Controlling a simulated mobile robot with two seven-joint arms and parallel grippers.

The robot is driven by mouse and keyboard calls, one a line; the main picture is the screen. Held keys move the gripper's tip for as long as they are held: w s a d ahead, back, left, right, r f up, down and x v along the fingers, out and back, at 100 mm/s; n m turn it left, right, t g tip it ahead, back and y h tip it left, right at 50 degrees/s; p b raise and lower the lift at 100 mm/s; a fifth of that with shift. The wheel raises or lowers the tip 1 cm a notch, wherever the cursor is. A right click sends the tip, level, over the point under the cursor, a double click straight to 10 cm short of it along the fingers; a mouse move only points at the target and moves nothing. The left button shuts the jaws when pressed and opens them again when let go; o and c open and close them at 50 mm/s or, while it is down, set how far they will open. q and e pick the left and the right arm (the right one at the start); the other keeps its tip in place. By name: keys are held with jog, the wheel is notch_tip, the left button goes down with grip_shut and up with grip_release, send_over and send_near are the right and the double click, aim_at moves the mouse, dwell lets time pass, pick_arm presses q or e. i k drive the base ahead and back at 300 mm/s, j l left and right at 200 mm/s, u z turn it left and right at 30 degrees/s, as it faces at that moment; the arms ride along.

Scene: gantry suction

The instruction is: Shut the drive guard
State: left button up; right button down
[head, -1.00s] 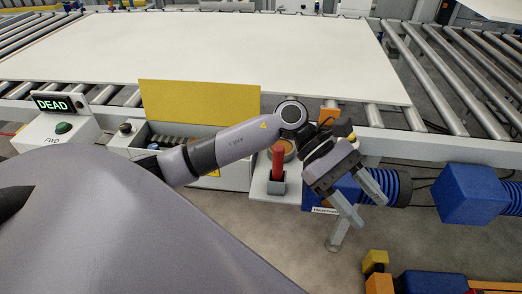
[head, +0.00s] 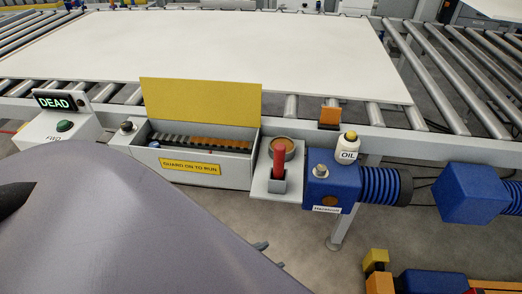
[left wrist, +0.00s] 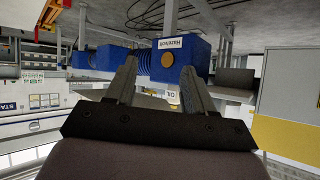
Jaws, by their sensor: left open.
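The drive guard's yellow lid (head: 200,101) stands raised at the back of a grey housing (head: 235,165) in the head view. The housing is open on top, and a dark and orange chain (head: 195,142) shows inside. Its front label reads "GUARD ON TO RUN". Only the fingertips of my left gripper (head: 268,255) show, below and in front of the housing, past my own grey body. In the left wrist view the left gripper (left wrist: 158,66) is open and nothing is between its fingers. My right gripper is not in view.
A "DEAD" display (head: 58,102) stands left. A white sheet (head: 200,45) lies on the rollers.

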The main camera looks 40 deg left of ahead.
aim_at(221, 102)
jog(key=u, duration=1.85)
